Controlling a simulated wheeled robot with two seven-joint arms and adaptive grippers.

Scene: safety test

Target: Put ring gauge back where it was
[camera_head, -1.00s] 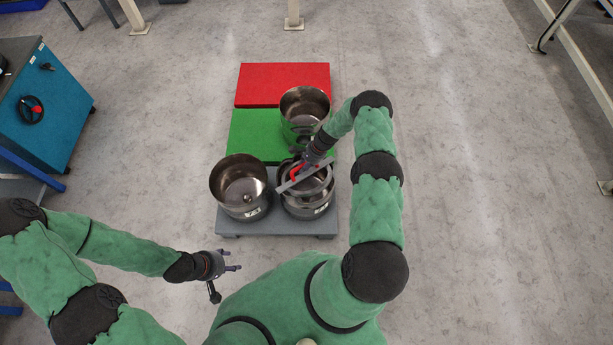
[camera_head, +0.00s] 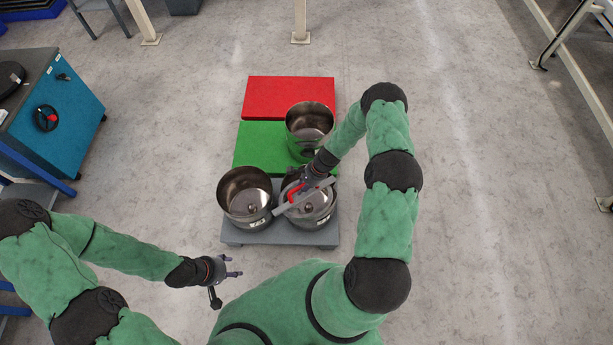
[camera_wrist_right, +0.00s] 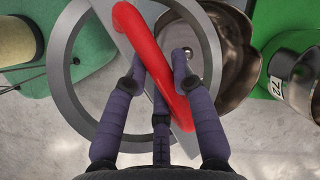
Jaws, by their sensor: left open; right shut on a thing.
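The ring gauge is a grey ring (camera_wrist_right: 66,75) with a flat grey bar across it and a red handle (camera_wrist_right: 150,60). My right gripper (camera_wrist_right: 157,66) is shut on the red handle. In the head view, the ring gauge (camera_head: 318,189) and my right gripper (camera_head: 300,187) are over the front right metal pot (camera_head: 318,218). The bar lies slantwise across the pot's opening. I cannot tell whether the gauge touches the pot. My left gripper (camera_head: 232,268) is open and empty, to the front left of the platform.
A second metal pot (camera_head: 246,207) stands left of the front right one on the grey platform (camera_head: 270,236). A third pot (camera_head: 309,148) stands on the green platform (camera_head: 258,143). A red platform (camera_head: 288,96) lies behind. A teal cabinet (camera_head: 75,118) stands left. Floor at right is clear.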

